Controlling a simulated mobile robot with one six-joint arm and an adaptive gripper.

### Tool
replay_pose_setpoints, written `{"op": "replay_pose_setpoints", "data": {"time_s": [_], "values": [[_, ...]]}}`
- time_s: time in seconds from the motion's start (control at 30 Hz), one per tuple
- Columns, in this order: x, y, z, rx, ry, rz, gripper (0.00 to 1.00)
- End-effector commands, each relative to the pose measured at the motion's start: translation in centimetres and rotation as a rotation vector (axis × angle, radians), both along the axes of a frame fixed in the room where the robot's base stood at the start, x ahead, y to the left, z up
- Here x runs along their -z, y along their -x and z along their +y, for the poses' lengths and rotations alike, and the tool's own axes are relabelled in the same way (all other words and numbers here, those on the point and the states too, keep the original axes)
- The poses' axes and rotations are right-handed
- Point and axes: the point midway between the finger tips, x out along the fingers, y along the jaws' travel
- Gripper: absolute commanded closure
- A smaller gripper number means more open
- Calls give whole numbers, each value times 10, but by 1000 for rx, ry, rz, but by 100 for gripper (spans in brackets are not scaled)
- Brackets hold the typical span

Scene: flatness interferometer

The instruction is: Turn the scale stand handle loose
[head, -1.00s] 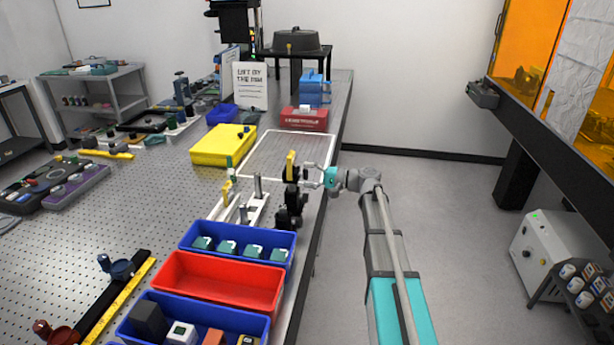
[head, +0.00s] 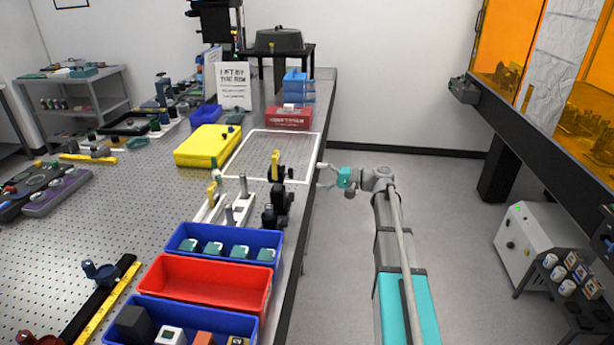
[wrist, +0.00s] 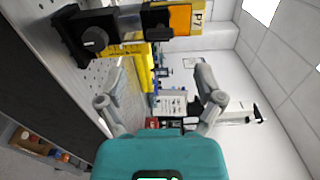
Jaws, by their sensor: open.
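A black stand (head: 279,200) carrying an upright yellow plate (head: 275,163) stands near the right edge of the perforated table. Small dark knobs show on it. In the wrist view, a black round knob (wrist: 95,39) sits on a black block at upper left, and a yellow plate (wrist: 198,16) marked "P7" is beside it. I cannot tell for sure which knob is the scale stand handle. My gripper (head: 321,176) is open and empty, to the right of the stand with a gap between them. Its spread fingers (wrist: 160,78) also show in the wrist view, touching nothing.
Blue (head: 183,237) and red (head: 160,279) bins line the table's near right edge. A white-framed panel (head: 240,160), a yellow case (head: 190,158) and a red box (head: 268,119) lie farther back.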

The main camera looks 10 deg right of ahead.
Motion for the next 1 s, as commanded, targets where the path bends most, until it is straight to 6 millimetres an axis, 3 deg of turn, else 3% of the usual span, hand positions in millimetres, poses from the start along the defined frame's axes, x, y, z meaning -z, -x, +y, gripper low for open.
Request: {"op": "replay_pose_setpoints", "data": {"time_s": [0.3, 1.0], "values": [[0, 12, -30, 2, 0, 0, 14], [0, 13, -32, 1, 0, 0, 14]]}}
